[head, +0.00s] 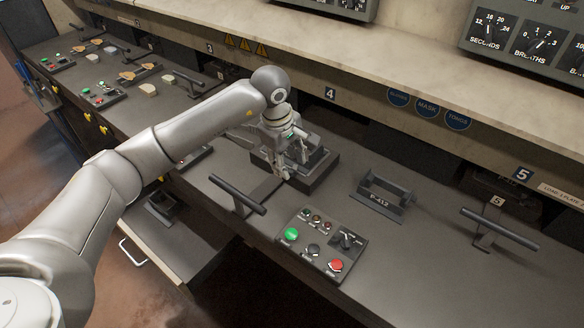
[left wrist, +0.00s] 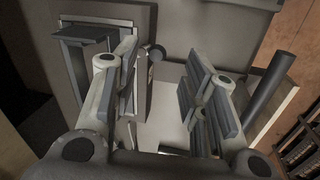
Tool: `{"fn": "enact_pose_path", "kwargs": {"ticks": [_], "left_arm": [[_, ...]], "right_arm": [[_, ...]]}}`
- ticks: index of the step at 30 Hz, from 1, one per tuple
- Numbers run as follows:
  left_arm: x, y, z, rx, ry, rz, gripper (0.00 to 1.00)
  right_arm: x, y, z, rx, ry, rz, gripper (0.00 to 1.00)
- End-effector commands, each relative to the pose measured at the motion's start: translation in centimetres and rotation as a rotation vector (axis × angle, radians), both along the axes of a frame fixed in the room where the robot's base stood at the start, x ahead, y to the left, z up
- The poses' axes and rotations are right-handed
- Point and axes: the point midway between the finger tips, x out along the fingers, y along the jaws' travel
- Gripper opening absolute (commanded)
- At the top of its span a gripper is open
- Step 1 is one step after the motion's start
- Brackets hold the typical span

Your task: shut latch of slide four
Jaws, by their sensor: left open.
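Slide four (head: 322,170) is a dark grey block on the bench below the "4" sign (head: 330,93). Its T-shaped bar handle (head: 237,195) sticks out in front. My left gripper (head: 292,165) is over the near left side of the slide, pointing down, with its fingers apart and nothing seen between them. In the left wrist view the fingers (left wrist: 163,75) straddle a pale surface. A small round-ended knob (left wrist: 156,52), perhaps the latch, shows close to the left finger; I cannot tell if they touch. The latch is hidden by the gripper in the head view. My right gripper is not in view.
A control box (head: 320,243) with green and red buttons stands in front of slide four. A bracket marked E-412 (head: 382,197) lies to its right, then slide five's handle (head: 500,228). A ledge (head: 400,75) overhangs behind. An open drawer (head: 165,235) is below left.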

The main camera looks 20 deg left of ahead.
Motion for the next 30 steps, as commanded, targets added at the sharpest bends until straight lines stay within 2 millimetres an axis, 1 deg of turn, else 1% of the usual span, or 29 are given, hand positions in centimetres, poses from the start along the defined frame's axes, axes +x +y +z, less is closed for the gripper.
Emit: {"fn": "enact_pose_path", "kwargs": {"ticks": [1,4,6,9,12,14,17,21,23,30], "left_arm": [[0.0,-0.2,-0.8,-0.001,0.006,0.000,0.40],[0.4,-0.3,-2.6,-0.002,0.005,0.000,0.40],[0.6,-0.5,-3.6,-0.004,0.004,0.000,0.40],[0.8,-0.5,-4.7,-0.003,0.001,-0.001,0.40],[0.9,-0.6,-5.4,-0.002,0.002,0.000,0.40],[1.0,-0.6,-5.6,-0.002,0.001,0.000,0.40],[1.0,-0.6,-5.7,-0.003,-0.001,0.000,0.40],[1.0,-0.6,-5.7,-0.003,-0.001,0.000,0.40],[1.0,-0.6,-5.7,-0.003,-0.001,0.000,0.34],[1.0,-0.6,-5.7,-0.002,0.000,0.000,0.03]], "right_arm": [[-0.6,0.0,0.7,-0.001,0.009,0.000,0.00],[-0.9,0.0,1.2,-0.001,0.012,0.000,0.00],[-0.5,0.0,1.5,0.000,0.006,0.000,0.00],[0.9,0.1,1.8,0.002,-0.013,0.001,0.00],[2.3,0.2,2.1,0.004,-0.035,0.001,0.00],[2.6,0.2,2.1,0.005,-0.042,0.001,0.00],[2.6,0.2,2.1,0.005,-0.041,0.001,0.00],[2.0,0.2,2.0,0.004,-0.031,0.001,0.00],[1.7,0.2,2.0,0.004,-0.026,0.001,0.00],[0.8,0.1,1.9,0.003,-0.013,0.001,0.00]]}}
